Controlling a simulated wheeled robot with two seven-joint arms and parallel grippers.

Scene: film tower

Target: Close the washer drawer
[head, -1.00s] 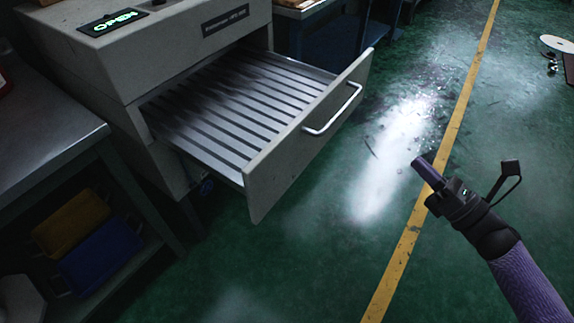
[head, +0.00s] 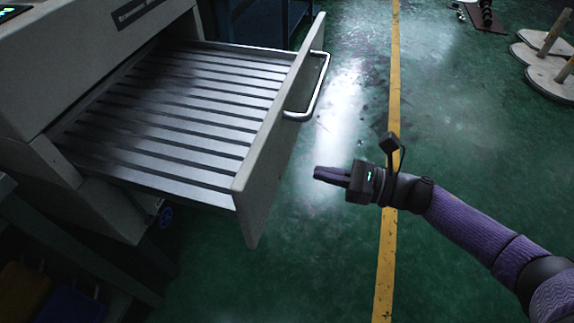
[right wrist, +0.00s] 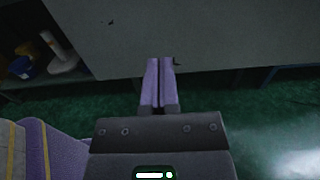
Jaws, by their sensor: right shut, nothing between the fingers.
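The washer drawer (head: 180,105) is pulled out from the grey washer (head: 85,50) in the head view, its slatted metal floor bare. Its front panel (head: 268,150) carries a curved metal handle (head: 312,100). My right gripper (head: 318,174) is shut and empty. It points left toward the front panel, lower than the handle, with a gap showing between. In the right wrist view my shut purple fingers (right wrist: 158,62) point at a broad grey panel (right wrist: 200,32), which looks like the drawer front. My left gripper is not in view.
A bench with a yellow bin (head: 22,288) and a blue bin (head: 72,305) stands at lower left. A blue stand (head: 262,20) is behind the drawer. Round discs with posts (head: 548,72) are at far right.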

